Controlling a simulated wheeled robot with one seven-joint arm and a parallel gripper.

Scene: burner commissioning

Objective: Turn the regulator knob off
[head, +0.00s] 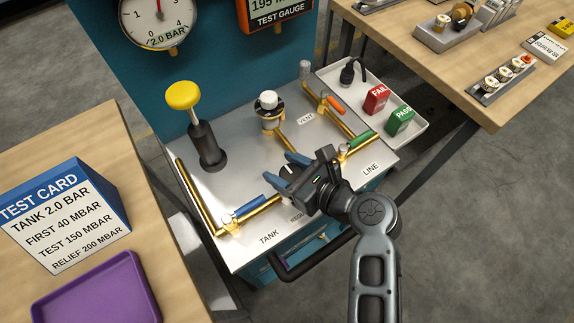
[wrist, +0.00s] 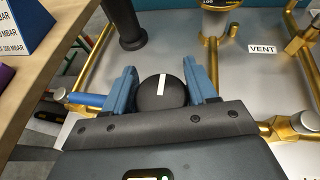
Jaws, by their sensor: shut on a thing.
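The regulator knob (wrist: 161,93) is a round black knob with a white line across its face. In the wrist view it sits between the two blue fingers of my gripper (wrist: 160,84), which are shut on its sides. The white line is nearly upright in that view, leaning slightly right at the top. In the head view my gripper (head: 287,174) reaches over the middle of the steel panel, and the knob (head: 288,170) is mostly hidden behind the fingers. The label below it is partly covered by my gripper.
A blue-handled valve (head: 250,210) by the TANK label lies left of my gripper. A green-handled valve (head: 358,144) by LINE and an orange-handled one (head: 336,105) by VENT lie right. A yellow-topped pump (head: 183,97) and a white-capped brass fitting (head: 268,106) stand behind. A digital test gauge (head: 275,12) hangs above.

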